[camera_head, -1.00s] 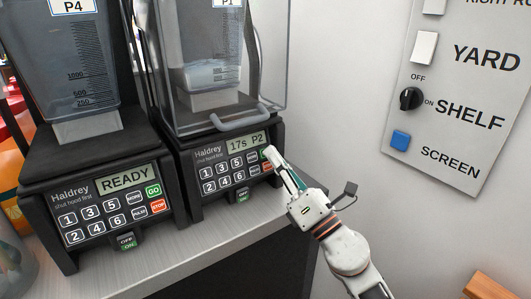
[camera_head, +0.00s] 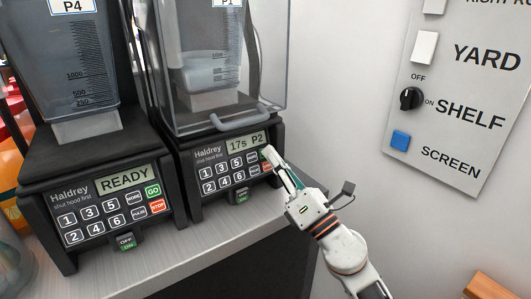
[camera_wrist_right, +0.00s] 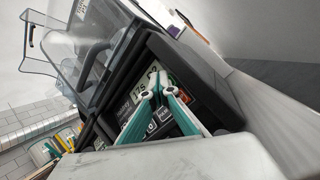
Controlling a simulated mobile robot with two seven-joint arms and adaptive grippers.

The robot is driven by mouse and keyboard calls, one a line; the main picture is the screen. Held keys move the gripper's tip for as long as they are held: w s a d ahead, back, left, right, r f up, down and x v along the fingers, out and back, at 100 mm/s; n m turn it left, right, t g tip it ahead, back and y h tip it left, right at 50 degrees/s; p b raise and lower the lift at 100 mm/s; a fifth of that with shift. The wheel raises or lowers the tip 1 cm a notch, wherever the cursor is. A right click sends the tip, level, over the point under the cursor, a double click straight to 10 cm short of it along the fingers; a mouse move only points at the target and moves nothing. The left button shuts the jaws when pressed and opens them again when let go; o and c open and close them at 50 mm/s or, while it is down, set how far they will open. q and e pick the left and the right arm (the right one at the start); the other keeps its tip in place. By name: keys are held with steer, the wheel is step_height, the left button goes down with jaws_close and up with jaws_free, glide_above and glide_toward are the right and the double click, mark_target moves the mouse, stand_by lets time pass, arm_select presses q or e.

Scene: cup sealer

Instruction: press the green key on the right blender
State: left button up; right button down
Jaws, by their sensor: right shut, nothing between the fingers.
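The right blender (camera_head: 186,160) stands on the counter with its clear hood closed over the jug. Its display (camera_head: 246,143) reads "17s P2". Its green key (camera_head: 264,154) is at the upper right of the keypad, mostly hidden behind my fingertips. My right gripper (camera_head: 267,151) is shut and empty, with its tips at the green key; I cannot tell whether they touch it. In the right wrist view the fingers (camera_wrist_right: 156,78) point at the panel beside the display (camera_wrist_right: 129,85). My left gripper is not in view.
The left blender (camera_head: 35,170) stands close beside, its display reading "READY". The counter (camera_head: 190,245) is bare in front of both. A wall panel (camera_head: 440,120) with a knob and a blue button is at the right. Open space lies right of the counter.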

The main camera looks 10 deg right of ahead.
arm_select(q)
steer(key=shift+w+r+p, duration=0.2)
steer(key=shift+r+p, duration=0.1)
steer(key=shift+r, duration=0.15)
arm_select(e)
steer(key=shift+s+d+r, duration=0.15)
steer(key=shift+s, duration=0.2)
steer(key=shift+s+d+r, duration=0.1)
steer(key=shift+s, duration=0.25)
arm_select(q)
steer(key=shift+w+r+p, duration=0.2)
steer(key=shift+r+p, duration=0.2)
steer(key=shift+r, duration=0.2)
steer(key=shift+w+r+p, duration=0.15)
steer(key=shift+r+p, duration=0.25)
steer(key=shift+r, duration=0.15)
arm_select(e)
steer(key=s, duration=0.1)
steer(key=s+d+r, duration=0.1)
steer(key=s, duration=0.2)
steer(key=shift+s+d+r, duration=0.2)
steer(key=shift+d+r, duration=0.05)
steer(key=shift+d, duration=0.05)
